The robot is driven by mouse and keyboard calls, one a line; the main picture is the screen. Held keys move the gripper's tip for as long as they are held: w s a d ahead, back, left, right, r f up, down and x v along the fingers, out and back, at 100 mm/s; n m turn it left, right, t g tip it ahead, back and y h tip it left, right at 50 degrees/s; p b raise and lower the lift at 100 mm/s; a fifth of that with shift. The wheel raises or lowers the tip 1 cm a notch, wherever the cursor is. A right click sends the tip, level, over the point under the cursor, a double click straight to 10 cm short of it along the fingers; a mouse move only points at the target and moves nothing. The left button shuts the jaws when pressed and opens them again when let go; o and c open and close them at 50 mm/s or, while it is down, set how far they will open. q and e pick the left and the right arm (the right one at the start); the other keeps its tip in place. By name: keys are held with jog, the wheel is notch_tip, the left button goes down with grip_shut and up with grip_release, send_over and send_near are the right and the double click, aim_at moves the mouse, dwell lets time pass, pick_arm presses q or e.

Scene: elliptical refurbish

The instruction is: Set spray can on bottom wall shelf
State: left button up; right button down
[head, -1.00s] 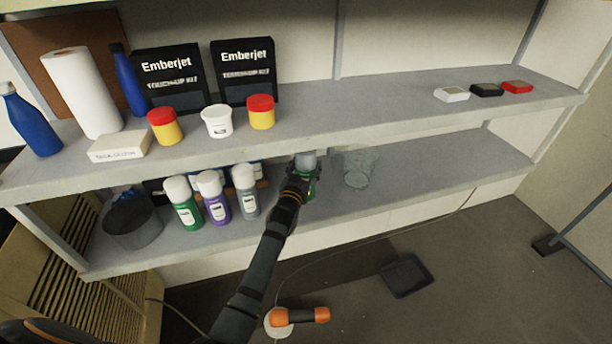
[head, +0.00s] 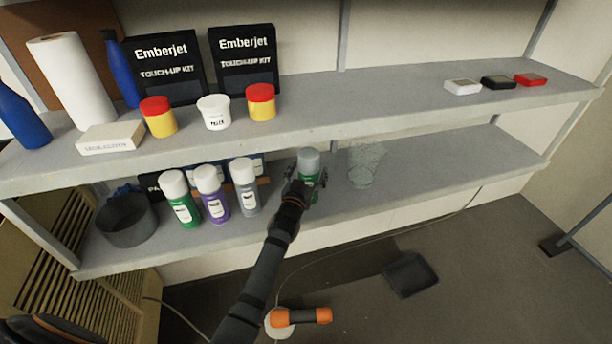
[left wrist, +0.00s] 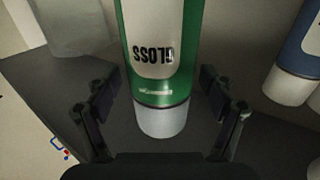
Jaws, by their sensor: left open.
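The spray can (head: 309,163), green with a grey cap, stands upright on the bottom wall shelf (head: 400,172), to the right of several cans. My left gripper (head: 305,188) is at the can's front, and the arm hides the lower part of it. In the left wrist view the can (left wrist: 162,55) shows its green body, an upside-down GLOSS label and its pale cap. The left gripper's fingers (left wrist: 165,108) are spread apart, one on each side of the can, with gaps visible. My right gripper is not in view.
Green (head: 180,200), purple (head: 212,195) and grey (head: 245,187) cans stand to the left. A clear glass-like container (head: 363,168) stands close on the right. The upper shelf (head: 370,105) overhangs. The bottom shelf's right end is clear.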

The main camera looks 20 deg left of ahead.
pick_arm(q)
jog(key=s+p, duration=0.4)
jog(key=s, duration=0.7)
jog(key=shift+s+d, duration=0.2)
jog(key=shift+s, duration=0.2)
